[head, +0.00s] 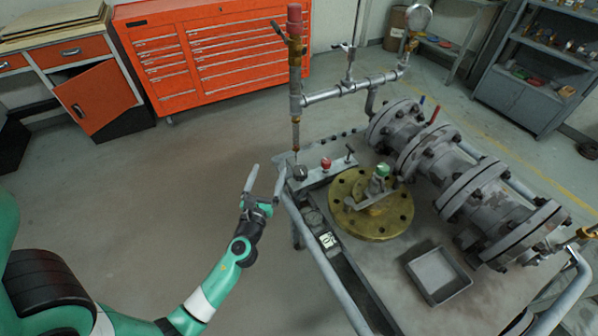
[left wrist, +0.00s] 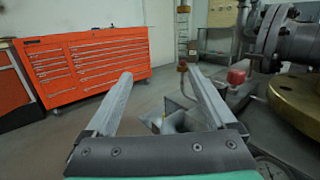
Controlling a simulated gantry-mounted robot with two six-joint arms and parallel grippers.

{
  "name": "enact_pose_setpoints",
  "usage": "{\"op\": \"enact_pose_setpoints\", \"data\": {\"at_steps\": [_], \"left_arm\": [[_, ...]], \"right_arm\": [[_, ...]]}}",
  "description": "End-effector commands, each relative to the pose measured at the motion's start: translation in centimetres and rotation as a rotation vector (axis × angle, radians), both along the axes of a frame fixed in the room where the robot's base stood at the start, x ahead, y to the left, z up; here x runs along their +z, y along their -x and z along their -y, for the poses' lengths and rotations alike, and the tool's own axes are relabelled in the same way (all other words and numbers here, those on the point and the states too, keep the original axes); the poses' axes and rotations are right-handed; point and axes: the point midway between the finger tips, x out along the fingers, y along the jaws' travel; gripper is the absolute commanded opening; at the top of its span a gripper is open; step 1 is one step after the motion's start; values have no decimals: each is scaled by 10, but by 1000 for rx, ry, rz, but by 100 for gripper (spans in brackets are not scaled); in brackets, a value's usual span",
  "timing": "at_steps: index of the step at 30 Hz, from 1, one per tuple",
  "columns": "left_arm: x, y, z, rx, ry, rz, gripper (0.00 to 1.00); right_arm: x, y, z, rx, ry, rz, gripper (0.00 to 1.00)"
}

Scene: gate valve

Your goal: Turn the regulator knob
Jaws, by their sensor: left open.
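My left gripper (head: 267,180) is open and empty, beside the near left corner of the valve table. Its two fingers also show spread apart in the left wrist view (left wrist: 158,75). A red knob (head: 326,163) stands farther along the block; a red knob also shows right of the fingers in the left wrist view (left wrist: 237,77). I cannot tell for certain which one is the regulator knob. My right gripper is not in view.
The table bears a brass flange (head: 371,204), a large flanged pipe (head: 474,187) and a shallow grey tray (head: 438,275). A tall vertical pipe (head: 296,80) rises behind the grey block. An orange tool cabinet (head: 215,52) stands at the back. The floor left of the table is clear.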

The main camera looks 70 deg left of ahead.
Motion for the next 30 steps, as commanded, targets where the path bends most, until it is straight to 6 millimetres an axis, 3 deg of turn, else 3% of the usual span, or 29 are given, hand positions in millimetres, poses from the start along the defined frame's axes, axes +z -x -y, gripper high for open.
{"op": "enact_pose_setpoints", "data": {"at_steps": [1, 3, 6, 8, 14, 24, 30], "left_arm": [[-12, -6, 31, -72, 22, -43, 89], [-28, -10, 60, -137, 45, -83, 89], [-36, -15, 79, -187, 54, -104, 89], [-35, -18, 82, -195, 53, -101, 89], [-36, -26, 73, -192, 54, -97, 89], [-36, -77, 23, -191, 53, -96, 89], [-37, -98, 4, -192, 54, -96, 89]], "right_arm": [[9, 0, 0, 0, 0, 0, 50], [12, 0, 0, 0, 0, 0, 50], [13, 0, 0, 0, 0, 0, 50], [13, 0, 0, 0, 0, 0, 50], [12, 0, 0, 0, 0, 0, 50], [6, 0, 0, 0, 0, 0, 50], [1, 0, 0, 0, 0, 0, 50]]}}
